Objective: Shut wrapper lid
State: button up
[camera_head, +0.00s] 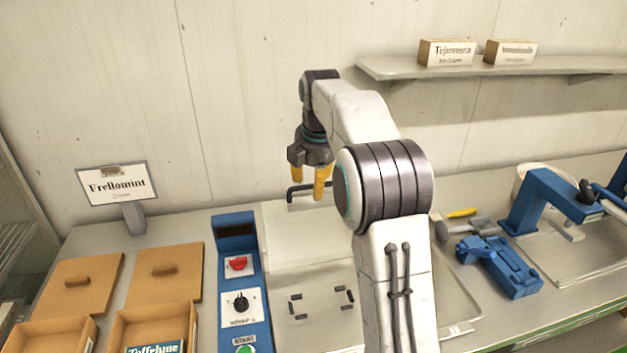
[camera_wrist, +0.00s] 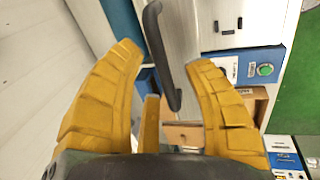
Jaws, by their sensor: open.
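The wrapper is the pale machine with a blue control strip (camera_head: 238,285) on its left side. Its pale lid (camera_head: 300,235) stands raised at the back, with a dark bar handle (camera_head: 293,193) at its top edge. My gripper (camera_head: 309,188) is at the handle, pointing down, with its yellow fingers apart. In the wrist view the dark handle (camera_wrist: 157,45) runs between the open fingers of my gripper (camera_wrist: 165,56); no finger is clearly closed on it. My arm hides the right part of the wrapper and lid.
Wooden boxes with lids (camera_head: 165,272) and a Frellomint sign (camera_head: 117,184) are at left. A blue tool (camera_head: 500,265) and a blue press (camera_head: 550,205) stand at right. A wall shelf (camera_head: 480,68) with two small boxes is at upper right.

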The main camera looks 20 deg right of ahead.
dwell(0.3)
jog(key=c, duration=0.9)
grip_shut()
jog(key=shift+f, duration=0.15)
